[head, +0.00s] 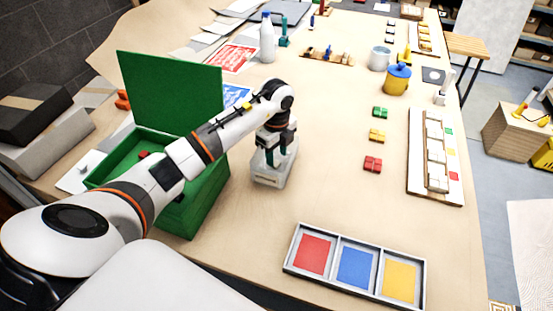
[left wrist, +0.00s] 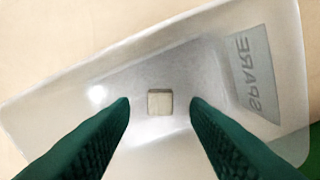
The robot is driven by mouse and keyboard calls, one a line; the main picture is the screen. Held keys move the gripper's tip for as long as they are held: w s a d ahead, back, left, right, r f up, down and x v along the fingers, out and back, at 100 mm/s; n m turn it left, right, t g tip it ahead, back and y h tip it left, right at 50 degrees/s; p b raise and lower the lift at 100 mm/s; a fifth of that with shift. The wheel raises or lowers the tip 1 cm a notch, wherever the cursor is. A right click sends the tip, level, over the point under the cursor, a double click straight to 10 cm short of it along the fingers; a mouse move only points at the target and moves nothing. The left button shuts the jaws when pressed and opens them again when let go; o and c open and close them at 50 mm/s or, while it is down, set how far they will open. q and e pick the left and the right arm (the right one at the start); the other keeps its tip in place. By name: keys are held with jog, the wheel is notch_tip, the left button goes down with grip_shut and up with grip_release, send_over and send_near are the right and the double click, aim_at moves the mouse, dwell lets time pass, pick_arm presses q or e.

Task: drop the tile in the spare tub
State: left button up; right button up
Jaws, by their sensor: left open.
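The spare tub (head: 269,180) is a small pale, translucent container on the table, right of the green box. In the left wrist view the tub (left wrist: 75,95) fills most of the picture, with a SPARE label at its right. A small beige tile (left wrist: 160,102) lies on the tub floor, between the fingertips in the picture. My left gripper (head: 276,158) points down over the tub with its dark green fingers. In the left wrist view the left gripper (left wrist: 160,108) is open, its fingers apart from the tile on both sides. My right gripper is not in view.
A green box (head: 198,205) with a raised lid stands left of the tub. A three-part tray (head: 339,237) with red, blue and yellow squares is at the front. Red (head: 373,164), yellow (head: 377,135) and green (head: 380,112) tiles lie at right. The table between is clear.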

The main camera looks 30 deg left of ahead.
aim_at(277, 163)
pick_arm(q)
notch_tip(277, 163, up, 10)
jog(key=b, duration=0.1)
jog(key=shift+f+b, duration=0.25)
jog(key=shift+b, duration=0.05)
dwell(1.0)
